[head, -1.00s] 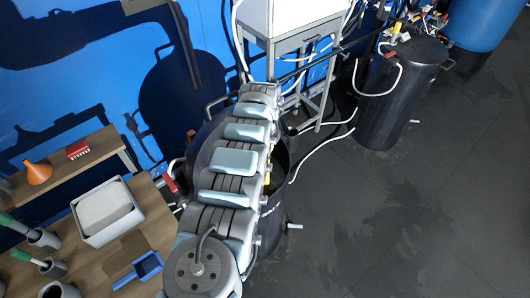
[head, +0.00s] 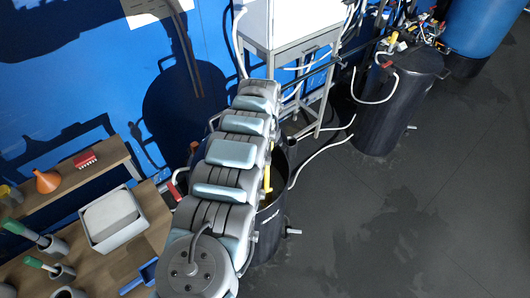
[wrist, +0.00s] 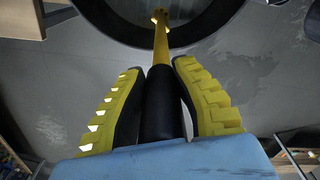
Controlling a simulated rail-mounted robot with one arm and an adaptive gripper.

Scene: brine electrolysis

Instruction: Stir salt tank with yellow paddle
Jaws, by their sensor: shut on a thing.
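The yellow paddle shows in the wrist view, with a black grip (wrist: 160,105) and a yellow shaft (wrist: 161,42). My gripper (wrist: 160,75) has two ribbed yellow fingers shut on the black grip. The shaft runs from the fingers to the round dark opening of the salt tank (wrist: 225,12), whose rim crosses the top of the wrist view. The paddle's far end is not clear there. In the head view the black salt tank (head: 268,238) stands partly behind my arm. A yellow piece shows at its opening; I cannot tell if it is paddle or finger.
A wooden bench at left holds a grey tray (head: 110,218), a blue scoop (head: 145,275) and green-handled tools in grey holders. An orange funnel (head: 47,181) and a red rack (head: 85,158) stand on a shelf. Another black tank (head: 398,105) stands at right. The floor at lower right is clear.

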